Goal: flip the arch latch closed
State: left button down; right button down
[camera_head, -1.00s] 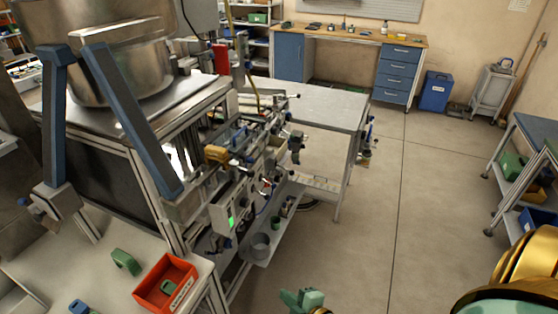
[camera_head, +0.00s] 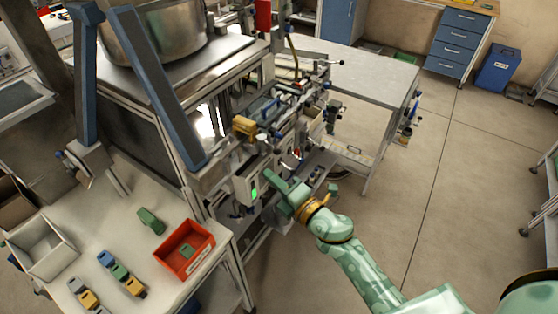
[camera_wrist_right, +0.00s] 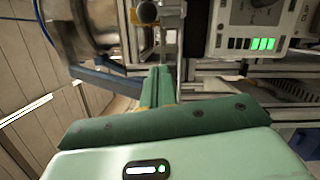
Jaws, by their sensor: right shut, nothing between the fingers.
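A large blue arch (camera_head: 162,88) with two thick bars stands upright at the left of the machine, in front of a steel pot (camera_head: 155,35). It is the most arch-like part in view; I cannot tell for sure that it is the latch. A smaller yellow part (camera_head: 245,125) sits on the machine's front rail. My right gripper (camera_head: 279,184) is shut and empty, in front of the machine near a control box with a green light (camera_head: 246,186). Its closed green fingers (camera_wrist_right: 158,86) point at the machine in the right wrist view. My left gripper is out of view.
A white bench (camera_head: 120,205) at lower left holds a red bin (camera_head: 183,250), a grey bin (camera_head: 42,247) and several small coloured parts. A grey table (camera_head: 370,75) stands beyond the machine. The floor (camera_head: 450,190) to the right is clear.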

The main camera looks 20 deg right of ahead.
aim_at(268, 144)
jog(key=w+d, duration=0.2)
jog(key=w, duration=0.1)
jog(key=shift+w+d+r+p, duration=0.2)
jog(key=shift+w+r+p, duration=0.1)
jog(key=shift+r, duration=0.1)
jog(key=d+n+g+y+b, duration=0.2)
jog(key=y, duration=0.1)
jog(key=shift+w+d+n+y, duration=0.1)
jog(key=shift+w+n+y, duration=0.2)
jog(key=shift+f, duration=0.15)
